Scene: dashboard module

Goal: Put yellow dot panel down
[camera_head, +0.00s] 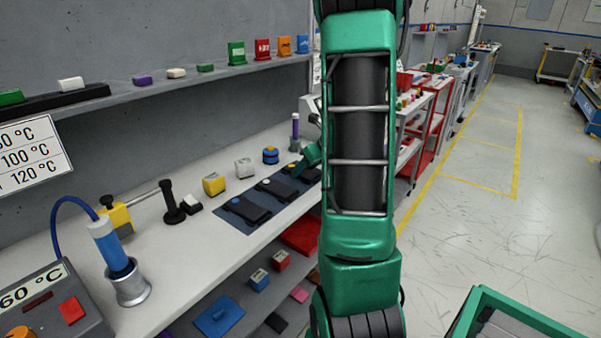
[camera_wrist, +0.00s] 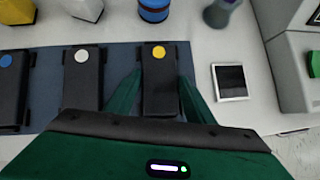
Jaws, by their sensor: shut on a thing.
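The yellow dot panel (camera_wrist: 160,95) is a dark rectangular block with a yellow dot at its far end. My gripper (camera_wrist: 160,77) has its green fingers on both sides of it and is shut on it. The panel is over the right part of the dark blue mat (camera_wrist: 120,60), in line with the other panels; I cannot tell if it touches the mat. Its near end is hidden by my gripper. In the head view the yellow dot panel (camera_head: 301,173) shows at the mat's far end, partly hidden by my arm.
The white dot panel (camera_wrist: 83,80) and blue dot panel (camera_wrist: 12,85) lie left on the mat. A white-framed dark square (camera_wrist: 230,81) lies to the right, beside a grey machine (camera_wrist: 295,75). A blue cylinder (camera_wrist: 153,10) and yellow block (camera_head: 214,185) stand behind the mat.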

